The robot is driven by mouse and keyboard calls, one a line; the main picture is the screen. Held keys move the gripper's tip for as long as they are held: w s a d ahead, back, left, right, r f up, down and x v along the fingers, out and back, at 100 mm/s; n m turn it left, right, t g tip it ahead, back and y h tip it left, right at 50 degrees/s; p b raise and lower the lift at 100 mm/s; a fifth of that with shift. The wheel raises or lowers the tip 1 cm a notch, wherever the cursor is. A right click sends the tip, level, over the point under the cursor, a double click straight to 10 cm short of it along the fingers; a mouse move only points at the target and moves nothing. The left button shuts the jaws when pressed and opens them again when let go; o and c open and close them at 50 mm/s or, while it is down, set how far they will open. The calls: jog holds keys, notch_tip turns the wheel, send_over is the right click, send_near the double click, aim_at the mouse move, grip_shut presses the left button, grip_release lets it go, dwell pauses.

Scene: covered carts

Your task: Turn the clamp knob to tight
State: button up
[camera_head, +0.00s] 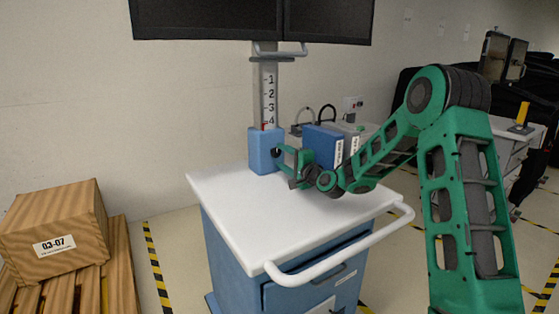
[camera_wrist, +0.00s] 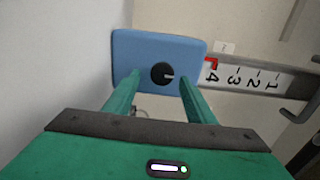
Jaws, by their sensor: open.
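The clamp knob (camera_wrist: 161,73) is a round black knob with a white pointer line, on the face of a blue clamp block (camera_wrist: 140,45). In the wrist view the pointer line points right, toward the number scale. The blue block (camera_head: 260,150) also shows in the head view, low on the grey post. My gripper (camera_wrist: 160,82) is open, its two green fingers reaching toward the block. The knob appears between the fingertips, with a visible gap on each side. In the head view my gripper (camera_head: 284,157) is just right of the block; whether it touches is unclear.
A scale (camera_head: 269,98) numbered 1 to 4 runs up the post, with a red pointer (camera_wrist: 211,63) by the 4. Above are dark monitors (camera_head: 250,20). A white-topped cart (camera_head: 245,208) stands below, with a blue box (camera_head: 322,143) behind my arm. A crate (camera_head: 55,225) is left.

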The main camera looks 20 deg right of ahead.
jog(key=v, duration=0.9)
jog(key=shift+s+f, duration=0.1)
jog(key=shift+s, duration=0.05)
